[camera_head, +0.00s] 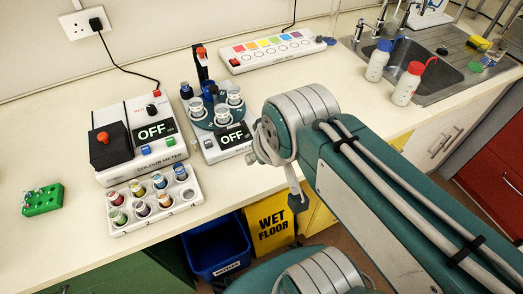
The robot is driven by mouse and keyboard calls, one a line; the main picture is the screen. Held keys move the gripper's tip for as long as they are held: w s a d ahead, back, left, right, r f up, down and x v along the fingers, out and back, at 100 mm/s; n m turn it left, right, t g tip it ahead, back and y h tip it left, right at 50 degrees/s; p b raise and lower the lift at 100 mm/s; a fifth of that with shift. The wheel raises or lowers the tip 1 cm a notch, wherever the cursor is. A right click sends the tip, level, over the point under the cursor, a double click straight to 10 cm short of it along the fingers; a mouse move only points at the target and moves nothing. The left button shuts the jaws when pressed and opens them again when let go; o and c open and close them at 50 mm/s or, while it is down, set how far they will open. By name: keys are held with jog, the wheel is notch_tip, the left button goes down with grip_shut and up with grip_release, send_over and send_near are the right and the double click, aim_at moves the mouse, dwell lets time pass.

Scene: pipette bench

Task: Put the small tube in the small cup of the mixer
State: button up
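The mixer (226,145) is a white unit with an OFF display, in the middle of the bench beside the colour meter. Its teal round top (203,119) carries several cup-like holders with pale contents; I cannot tell which is the small cup. A green rack (43,206) at the far left holds several tiny clear tubes (41,192); the small tube may be one of these. My arm comes in from the lower right. A grey part with a dark tip (297,200) hangs at its end, right of the mixer and apart from it, perhaps my gripper; its fingers cannot be made out.
The colour meter (162,160) stands left of the mixer. A white rack (185,214) of coloured vials is in front. A light box (268,54) lies behind. Two bottles (405,88) stand by the sink (430,70). A blue bin (218,250) and a yellow wet-floor sign (270,224) are below the edge.

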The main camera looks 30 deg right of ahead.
jog(key=w+a+r+n+g, duration=0.1)
jog(key=w+a+n+g, duration=0.1)
jog(key=w+n, duration=0.4)
jog(key=n+g, duration=0.4)
jog(key=n, duration=0.7)
send_near(193, 141)
jog(key=f, duration=0.5)
jog(key=shift+s+d+f, duration=0.25)
jog(key=shift+d+f, duration=0.05)
jog(key=shift+d, duration=0.05)
jog(key=f, duration=0.5)
jog(key=shift+a+f, duration=0.1)
jog(key=shift+a, duration=0.25)
grip_shut()
